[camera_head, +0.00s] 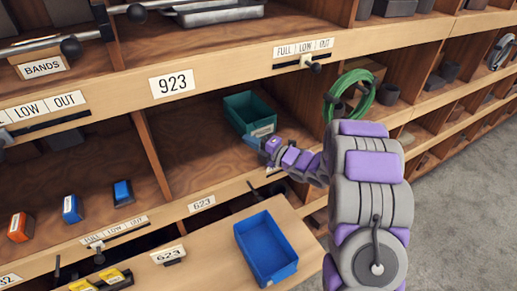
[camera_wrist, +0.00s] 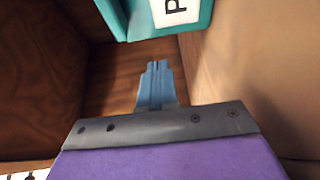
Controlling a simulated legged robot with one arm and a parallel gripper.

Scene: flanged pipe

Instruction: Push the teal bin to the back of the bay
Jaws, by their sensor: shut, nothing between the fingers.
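The teal bin (camera_head: 249,113) stands inside the bay under the 923 label, set well back with a white label on its front. In the wrist view the lower edge of the teal bin (camera_wrist: 206,22) shows at the top, with part of its label. My gripper (camera_head: 263,149) reaches into the bay just in front of the bin. In the wrist view the fingers of my gripper (camera_wrist: 158,66) are together, pointing at the bin. A small gap shows between fingertips and bin there; touching cannot be told in the head view.
A wooden divider (camera_head: 152,156) bounds the bay on the left. A blue bin (camera_head: 266,248) sits on the lower ledge in front. A green hose coil (camera_head: 351,97) hangs at the right divider. Small orange and blue boxes stand in the left bay.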

